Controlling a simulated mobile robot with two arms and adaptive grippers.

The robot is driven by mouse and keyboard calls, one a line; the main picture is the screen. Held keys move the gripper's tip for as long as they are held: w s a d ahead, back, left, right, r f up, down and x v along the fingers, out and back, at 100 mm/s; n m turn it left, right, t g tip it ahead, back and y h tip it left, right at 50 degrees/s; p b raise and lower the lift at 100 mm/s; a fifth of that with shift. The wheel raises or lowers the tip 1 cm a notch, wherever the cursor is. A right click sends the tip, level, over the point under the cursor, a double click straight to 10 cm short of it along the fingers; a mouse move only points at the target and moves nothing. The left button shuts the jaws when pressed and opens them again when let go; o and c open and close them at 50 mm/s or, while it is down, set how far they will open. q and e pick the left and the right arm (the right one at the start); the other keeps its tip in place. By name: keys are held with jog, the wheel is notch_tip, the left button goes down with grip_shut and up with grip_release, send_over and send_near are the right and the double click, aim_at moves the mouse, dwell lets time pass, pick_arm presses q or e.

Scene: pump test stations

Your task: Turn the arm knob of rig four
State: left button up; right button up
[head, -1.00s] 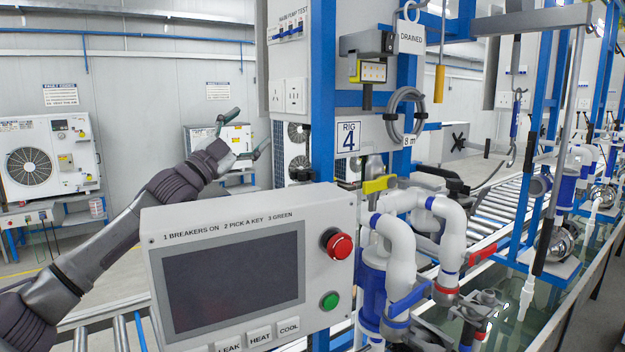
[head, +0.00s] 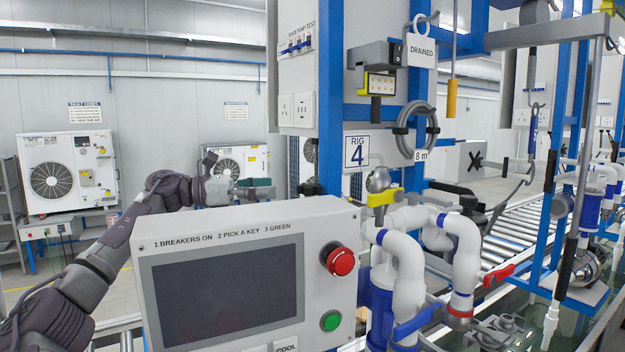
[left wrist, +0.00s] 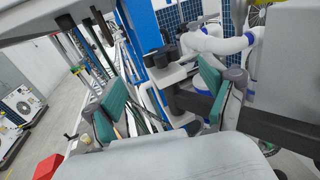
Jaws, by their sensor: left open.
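Rig four is marked by a "RIG 4" sign (head: 356,153) on a blue post. Its grey control panel (head: 150,245) stands in front, with a dark screen (head: 228,289), a red mushroom button (head: 341,262) and a green button (head: 331,321). A grey box with a black knob-like end (head: 397,54) is higher on the post. I cannot tell for sure which part is the arm knob. My left gripper (head: 238,180) is behind the panel's top edge, left of the post, pointing right. In the left wrist view its green-padded fingers (left wrist: 162,105) are apart and empty. My right gripper is out of view.
White pipes (head: 405,275) with a yellow handle (head: 385,197) and a red handle (head: 499,275) stand right of the panel. A coiled grey hose (head: 416,130) and a "DRAINED" tag (head: 422,51) hang nearby. A roller conveyor (head: 515,236) runs behind.

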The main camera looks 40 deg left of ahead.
aim_at(312, 184)
pick_arm(q)
jog(key=p+x, duration=0.4)
jog(key=x, duration=0.4)
jog(key=shift+w+d+r+p, duration=0.15)
jog(key=shift+w+p, duration=0.15)
jog(key=shift+w+d+p, duration=0.3)
jog(key=shift+w+d, duration=0.15)
jog(key=shift+w, duration=0.15)
jog(key=shift+f, duration=0.25)
